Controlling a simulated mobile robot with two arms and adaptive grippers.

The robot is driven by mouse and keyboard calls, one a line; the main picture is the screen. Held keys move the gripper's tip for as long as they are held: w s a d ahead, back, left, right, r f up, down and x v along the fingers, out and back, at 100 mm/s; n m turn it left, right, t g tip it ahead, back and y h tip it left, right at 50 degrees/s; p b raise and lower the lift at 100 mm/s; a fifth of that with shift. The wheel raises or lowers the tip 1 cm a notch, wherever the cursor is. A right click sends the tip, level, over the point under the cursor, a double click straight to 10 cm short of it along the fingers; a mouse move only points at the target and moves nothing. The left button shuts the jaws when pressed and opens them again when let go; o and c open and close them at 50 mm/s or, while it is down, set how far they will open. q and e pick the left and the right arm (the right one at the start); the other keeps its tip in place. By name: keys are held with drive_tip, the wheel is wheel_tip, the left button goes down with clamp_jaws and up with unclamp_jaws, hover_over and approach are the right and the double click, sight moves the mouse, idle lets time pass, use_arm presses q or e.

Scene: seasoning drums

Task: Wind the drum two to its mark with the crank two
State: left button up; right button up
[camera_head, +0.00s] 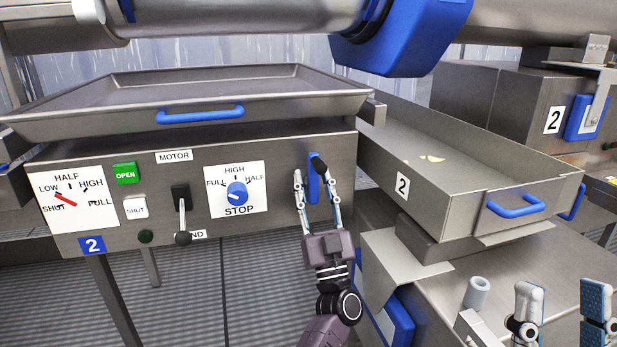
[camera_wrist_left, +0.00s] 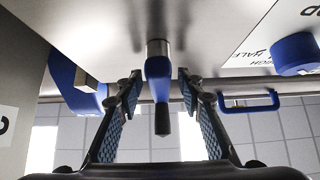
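The crank (camera_head: 314,185), a blue arm with a black grip, sits at the right end of the steel panel marked 2 (camera_head: 92,245). In the left wrist view the crank (camera_wrist_left: 158,80) is between the fingers of my left gripper (camera_wrist_left: 160,100), with gaps on both sides. My left gripper (camera_head: 317,185) is open around it. My right gripper (camera_head: 562,292) is open and empty at the lower right. A steel cylinder (camera_head: 230,18), perhaps the drum, crosses the top of the head view, partly cut off. No mark is visible on it.
The panel has a gauge (camera_head: 90,212) with a red needle near LOW, a blue STOP knob (camera_head: 237,194), a black lever (camera_head: 182,215) and a green OPEN button (camera_head: 125,173). A tray marked 2 (camera_head: 465,205) stands right of the crank. A grey cylinder (camera_head: 477,293) stands beside my right gripper.

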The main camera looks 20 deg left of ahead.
use_arm(q)
drive_tip(key=shift+r, duration=0.1)
clamp_jaws()
idle(0.3)
drive_tip(key=shift+w, duration=0.15)
